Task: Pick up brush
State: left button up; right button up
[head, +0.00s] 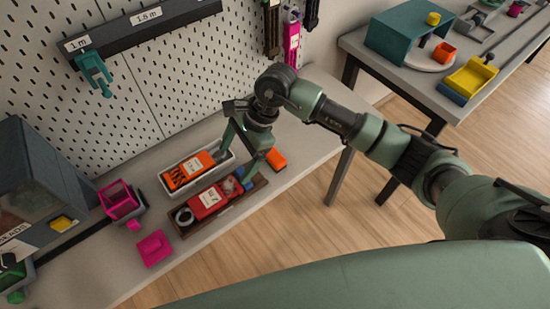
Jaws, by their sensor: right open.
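My right gripper (237,166) reaches down over the bench with its two fingers apart. One fingertip is by the right end of a white tray (167,187), the other by the right end of a brown wooden tray (178,227). I see nothing held between the fingers. I cannot clearly make out a brush. An orange block-like thing (277,159) lies on the bench just right of the fingers, and I cannot tell what it is. The small items between the fingers are partly hidden. My left gripper is not in view.
The white tray holds an orange labelled pack (190,171); the wooden tray holds a red labelled pack (209,202) and a ring (184,216). Magenta pieces (154,248) and a grey box (40,180) stand left. A pegboard (180,90) backs the bench.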

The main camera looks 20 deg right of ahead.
aim_at(275, 156)
jog(key=w+d+h, duration=0.1)
jog(key=d, duration=0.2)
jog(key=w+d+h, duration=0.1)
jog(key=d+h, duration=0.1)
jog(key=d, duration=0.2)
jog(key=d+h, duration=0.2)
jog(key=d, duration=0.2)
jog(key=shift+w+f+n, duration=0.15)
jog(key=shift+w+n, duration=0.25)
jog(key=shift+d+f, duration=0.2)
jog(key=shift+d, duration=0.05)
jog(key=f, duration=0.2)
jog(key=f+p, duration=0.1)
jog(key=f, duration=0.1)
jog(key=f+p, duration=0.1)
jog(key=f, duration=0.1)
jog(key=shift+a+f, duration=0.15)
jog(key=shift+a, duration=0.25)
jog(key=shift+f, duration=0.5)
jog(key=c, duration=1.5)
